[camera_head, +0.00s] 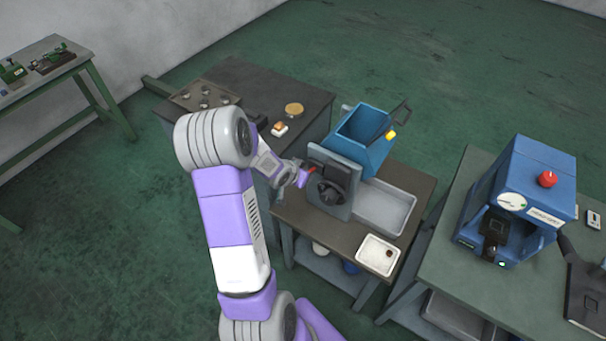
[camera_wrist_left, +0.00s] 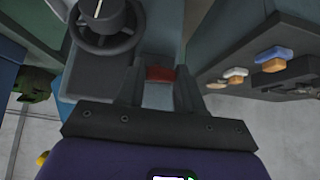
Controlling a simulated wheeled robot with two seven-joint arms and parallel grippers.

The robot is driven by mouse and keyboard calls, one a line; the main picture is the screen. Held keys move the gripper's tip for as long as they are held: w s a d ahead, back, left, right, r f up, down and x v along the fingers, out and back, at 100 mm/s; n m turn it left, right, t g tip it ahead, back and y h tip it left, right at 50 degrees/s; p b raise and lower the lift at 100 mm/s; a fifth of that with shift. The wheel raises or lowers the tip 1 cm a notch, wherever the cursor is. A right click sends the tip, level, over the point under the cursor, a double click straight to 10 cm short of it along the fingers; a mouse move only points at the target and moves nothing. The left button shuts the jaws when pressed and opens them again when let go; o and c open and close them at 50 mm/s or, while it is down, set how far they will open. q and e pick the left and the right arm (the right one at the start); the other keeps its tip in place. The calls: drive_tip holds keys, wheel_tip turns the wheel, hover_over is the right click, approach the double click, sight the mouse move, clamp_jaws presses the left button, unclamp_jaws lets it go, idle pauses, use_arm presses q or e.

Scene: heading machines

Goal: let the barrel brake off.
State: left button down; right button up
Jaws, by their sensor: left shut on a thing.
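The machine with a grey upright plate (camera_head: 341,172) stands on a brown-topped bench, with a blue open-topped bin (camera_head: 364,132) behind it. A dark handwheel (camera_head: 331,190) is on the plate's near face; it also shows in the left wrist view (camera_wrist_left: 106,42). A small red handle (camera_head: 312,170), seemingly the brake's, is at the plate's left edge. My left gripper (camera_head: 305,176) reaches it from the left. In the left wrist view the red handle (camera_wrist_left: 160,73) lies between the two dark fingers of my left gripper (camera_wrist_left: 158,88), which is shut on it. The fingers partly hide the handle.
A dark cabinet (camera_head: 262,83) stands behind my left arm. A blue press (camera_head: 518,200) with a red knob stands on the right bench.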

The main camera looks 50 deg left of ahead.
use_arm(q)
drive_tip(key=c, duration=0.7)
unclamp_jaws()
drive_tip(key=p+v, duration=0.3)
drive_tip(key=v, duration=0.4)
drive_tip(key=shift+s+r, duration=0.2)
drive_tip(key=shift+r, duration=0.05)
drive_tip(key=shift+d, duration=0.1)
